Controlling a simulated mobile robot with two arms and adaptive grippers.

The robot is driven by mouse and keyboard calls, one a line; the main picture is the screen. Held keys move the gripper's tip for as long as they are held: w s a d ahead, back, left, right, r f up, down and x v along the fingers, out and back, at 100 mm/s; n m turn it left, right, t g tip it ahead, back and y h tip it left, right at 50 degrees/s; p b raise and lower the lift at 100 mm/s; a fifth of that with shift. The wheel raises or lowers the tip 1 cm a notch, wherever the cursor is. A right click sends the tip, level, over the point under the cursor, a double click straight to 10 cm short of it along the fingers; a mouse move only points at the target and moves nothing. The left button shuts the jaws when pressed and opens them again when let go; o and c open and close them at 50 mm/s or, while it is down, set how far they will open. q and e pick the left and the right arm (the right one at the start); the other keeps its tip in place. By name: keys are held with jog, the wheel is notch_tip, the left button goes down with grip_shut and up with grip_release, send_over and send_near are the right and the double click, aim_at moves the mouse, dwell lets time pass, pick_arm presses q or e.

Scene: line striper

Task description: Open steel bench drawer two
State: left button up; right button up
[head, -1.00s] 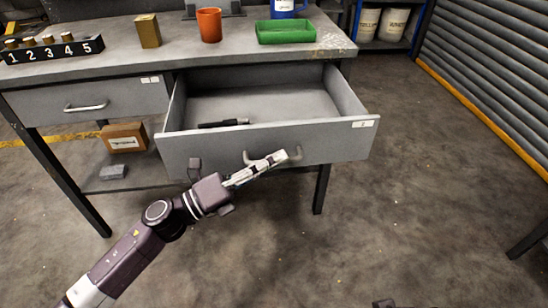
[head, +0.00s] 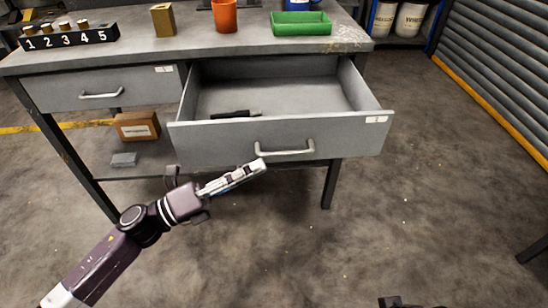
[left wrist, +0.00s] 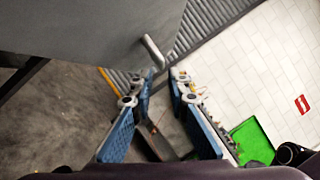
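The steel bench's right drawer (head: 345,142) is pulled well out, its inside showing. Its bar handle (head: 285,150) is on the front panel. A dark tool (head: 236,114) lies inside near the front. The left drawer (head: 60,90) is shut. My left gripper (head: 262,164) is just below and left of the open drawer's handle and looks apart from it. In the left wrist view my left gripper (left wrist: 164,75) has its fingers spread with nothing between them, and the handle (left wrist: 153,52) is just beyond the tips. A small dark part, perhaps my right gripper (head: 395,302), shows at the bottom edge.
On the bench (head: 130,48) stand a numbered rack (head: 70,38), a brass-coloured block (head: 163,20), an orange cup (head: 224,15) and a green tray (head: 301,24). A cardboard box (head: 137,125) is on the lower shelf. The floor right of the drawer is clear.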

pick_arm(q)
jog(key=v, duration=0.4)
dwell(0.5)
